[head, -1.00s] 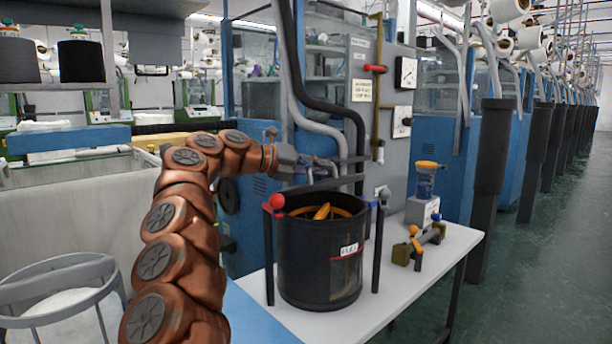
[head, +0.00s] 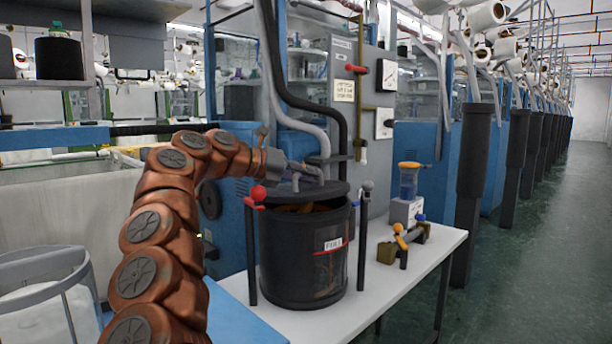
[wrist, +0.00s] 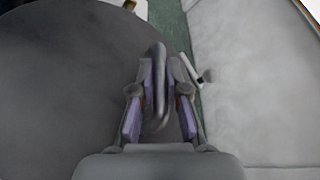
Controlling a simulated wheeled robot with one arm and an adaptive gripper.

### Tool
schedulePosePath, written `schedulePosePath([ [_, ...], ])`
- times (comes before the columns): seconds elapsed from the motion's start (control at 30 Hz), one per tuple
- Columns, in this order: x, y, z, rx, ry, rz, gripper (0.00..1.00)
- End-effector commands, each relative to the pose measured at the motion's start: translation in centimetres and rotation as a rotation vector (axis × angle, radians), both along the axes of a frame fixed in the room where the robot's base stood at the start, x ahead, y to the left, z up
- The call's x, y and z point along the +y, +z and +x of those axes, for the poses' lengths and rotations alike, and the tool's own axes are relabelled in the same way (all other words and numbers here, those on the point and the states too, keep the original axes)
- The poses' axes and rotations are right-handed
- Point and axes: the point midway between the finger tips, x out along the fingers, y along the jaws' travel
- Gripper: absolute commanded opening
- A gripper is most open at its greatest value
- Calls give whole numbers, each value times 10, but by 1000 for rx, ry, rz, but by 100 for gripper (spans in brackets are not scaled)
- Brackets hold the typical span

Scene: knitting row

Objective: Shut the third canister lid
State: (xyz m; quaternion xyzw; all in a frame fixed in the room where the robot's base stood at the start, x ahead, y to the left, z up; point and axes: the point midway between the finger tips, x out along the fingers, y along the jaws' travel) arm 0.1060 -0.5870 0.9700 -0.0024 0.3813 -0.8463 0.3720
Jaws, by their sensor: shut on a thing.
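The black canister (head: 285,258) with a white label stands upright on the white table, in the head view. Its dark lid (head: 328,191) is over the mouth, with a gap at the front where something orange (head: 297,208) shows inside. My gripper (head: 314,173) is above the lid, shut on its grey handle. In the wrist view the looped handle (wrist: 157,85) is between the purple-sided fingers, and the broad dark lid (wrist: 65,90) fills the left. Whether the lid touches the rim at the back is hidden.
Dark posts flank the canister, one with a red knob (head: 258,193), one with a grey knob (head: 367,187). A blue jar with an orange top (head: 408,182) and a small bracket-like device (head: 403,246) stand to the right on the white table (head: 385,290). A machine rises behind.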

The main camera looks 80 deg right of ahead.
Motion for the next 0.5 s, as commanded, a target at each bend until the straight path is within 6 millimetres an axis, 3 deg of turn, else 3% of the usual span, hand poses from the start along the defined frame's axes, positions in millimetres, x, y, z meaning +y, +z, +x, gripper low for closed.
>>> schedulePosePath([
  [0.03, 0, 0, 2, 1, 4, -1, 0],
  [0.07, 0, 0, 2, 1, 4, -1, 15],
  [0.3, 0, 0, 1, 0, 2, 0, 39],
  [0.5, 0, 0, 0, 1, 0, 1, 39],
])
